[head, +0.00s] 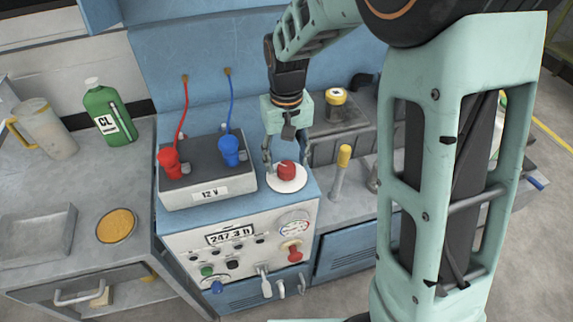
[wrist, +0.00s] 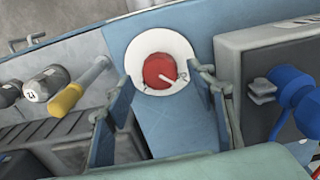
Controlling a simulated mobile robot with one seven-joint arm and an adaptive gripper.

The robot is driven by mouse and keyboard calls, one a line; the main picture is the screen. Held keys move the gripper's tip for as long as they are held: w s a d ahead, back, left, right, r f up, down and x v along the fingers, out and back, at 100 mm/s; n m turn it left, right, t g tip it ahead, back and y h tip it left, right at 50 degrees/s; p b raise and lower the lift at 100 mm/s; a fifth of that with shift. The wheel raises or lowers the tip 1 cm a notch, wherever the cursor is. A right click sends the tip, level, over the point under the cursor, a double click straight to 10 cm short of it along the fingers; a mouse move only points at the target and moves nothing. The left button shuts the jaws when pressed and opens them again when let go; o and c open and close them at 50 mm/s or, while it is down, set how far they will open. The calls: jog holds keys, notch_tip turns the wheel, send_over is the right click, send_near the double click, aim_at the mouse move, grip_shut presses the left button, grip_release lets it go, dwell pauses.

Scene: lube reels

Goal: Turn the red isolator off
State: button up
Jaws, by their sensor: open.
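The red isolator is a round red knob (head: 287,168) on a white disc (head: 290,184), on top of the blue cabinet. I cannot tell whether either finger touches the knob.
A grey 12 V battery box (head: 205,190) with red and blue clamps stands close left of the isolator. A yellow-topped handle (head: 343,157) stands to the right. The cabinet front has a gauge (head: 294,225) and a red valve (head: 291,252). A green bottle (head: 108,115) stands far left.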

aim_at(287, 166)
notch_tip(287, 166, up, 9)
dwell(0.3)
jog(key=shift+w+r, duration=0.1)
